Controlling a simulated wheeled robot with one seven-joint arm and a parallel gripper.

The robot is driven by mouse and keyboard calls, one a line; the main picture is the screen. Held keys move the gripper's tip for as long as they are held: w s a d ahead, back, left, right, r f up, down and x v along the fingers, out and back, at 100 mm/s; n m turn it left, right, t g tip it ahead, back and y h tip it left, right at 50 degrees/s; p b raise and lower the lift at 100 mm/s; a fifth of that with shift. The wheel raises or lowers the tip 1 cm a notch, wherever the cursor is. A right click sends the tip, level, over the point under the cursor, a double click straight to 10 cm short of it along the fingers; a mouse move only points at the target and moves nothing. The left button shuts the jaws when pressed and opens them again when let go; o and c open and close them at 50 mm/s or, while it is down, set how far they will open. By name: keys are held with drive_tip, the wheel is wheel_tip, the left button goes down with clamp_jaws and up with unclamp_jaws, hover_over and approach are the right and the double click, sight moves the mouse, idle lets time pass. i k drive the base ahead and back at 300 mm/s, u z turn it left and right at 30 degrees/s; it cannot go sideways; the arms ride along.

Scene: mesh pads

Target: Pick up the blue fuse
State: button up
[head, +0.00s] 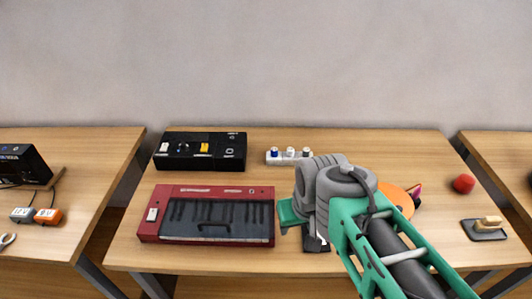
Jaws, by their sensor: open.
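A small white holder (289,160) stands near the back of the middle table, with three small capped pieces in a row. The leftmost has a blue cap and looks like the blue fuse (274,152). The other two caps look greyish or dark and are too small to tell clearly. My gripper (315,240) is in front of the holder and a little right of it, apart from it, over the front half of the table. It points down and is mostly hidden by my wrist. Its jaws are open, and I see nothing held.
A black device (200,151) with white and yellow switches stands back left. A red keyboard-like device (207,214) lies in front of it. An orange disc (397,199) is partly behind my arm. Back right is clear.

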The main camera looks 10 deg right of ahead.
sight(274, 151)
drive_tip(key=u, duration=0.5)
drive_tip(key=k, duration=1.15)
drive_tip(key=u, duration=0.25)
drive_tip(key=i, duration=1.05)
drive_tip(key=u, duration=1.05)
drive_tip(key=i, duration=0.35)
drive_tip(key=u, duration=0.4)
